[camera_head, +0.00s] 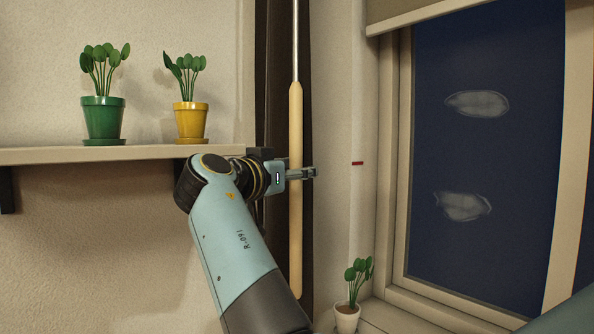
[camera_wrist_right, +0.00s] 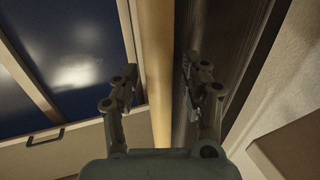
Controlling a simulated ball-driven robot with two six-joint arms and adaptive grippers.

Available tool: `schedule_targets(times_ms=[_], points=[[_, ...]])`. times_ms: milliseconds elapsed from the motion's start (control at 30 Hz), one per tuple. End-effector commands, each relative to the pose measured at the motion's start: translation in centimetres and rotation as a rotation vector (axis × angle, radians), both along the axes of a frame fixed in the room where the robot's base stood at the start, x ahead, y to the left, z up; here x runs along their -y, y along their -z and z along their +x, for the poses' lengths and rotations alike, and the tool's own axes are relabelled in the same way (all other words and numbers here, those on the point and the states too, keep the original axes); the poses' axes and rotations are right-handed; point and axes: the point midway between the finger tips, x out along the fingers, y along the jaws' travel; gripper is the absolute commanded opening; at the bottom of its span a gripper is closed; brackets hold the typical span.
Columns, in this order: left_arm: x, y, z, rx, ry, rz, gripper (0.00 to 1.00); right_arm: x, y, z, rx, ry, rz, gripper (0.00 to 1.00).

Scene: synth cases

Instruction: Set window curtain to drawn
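A dark brown curtain (camera_head: 273,70) hangs bunched in a narrow strip left of the window (camera_head: 480,140); it also shows right of the pole in the right wrist view (camera_wrist_right: 225,50). A pale wooden pole (camera_head: 296,120) on a thin metal rod hangs upright in front of it. My right gripper (camera_head: 312,173) is level with the pole's middle, its fingers reaching past it. In the right wrist view the pole (camera_wrist_right: 155,40) stands between the open fingers (camera_wrist_right: 159,68), with a gap visible on the right side. My left gripper is not in view.
A shelf (camera_head: 60,156) with a green pot (camera_head: 104,118) and a yellow pot (camera_head: 191,120) is on the left, close to my arm. A white potted plant (camera_head: 347,317) stands on the sill below. A red mark (camera_head: 358,163) is on the wall beside the window.

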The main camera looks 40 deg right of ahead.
Motion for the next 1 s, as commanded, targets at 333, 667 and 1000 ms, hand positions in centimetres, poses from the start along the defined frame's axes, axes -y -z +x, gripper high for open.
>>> schedule_targets(times_ms=[333,667,1000], points=[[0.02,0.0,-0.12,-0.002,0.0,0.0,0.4,0.01,-0.03,0.0,0.0,0.0,0.0,0.0],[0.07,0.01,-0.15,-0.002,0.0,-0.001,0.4,0.0,-0.03,0.01,0.0,0.0,0.0,0.0],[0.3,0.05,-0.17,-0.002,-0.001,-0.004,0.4,-0.07,0.05,0.05,0.0,-0.002,0.003,0.0]])
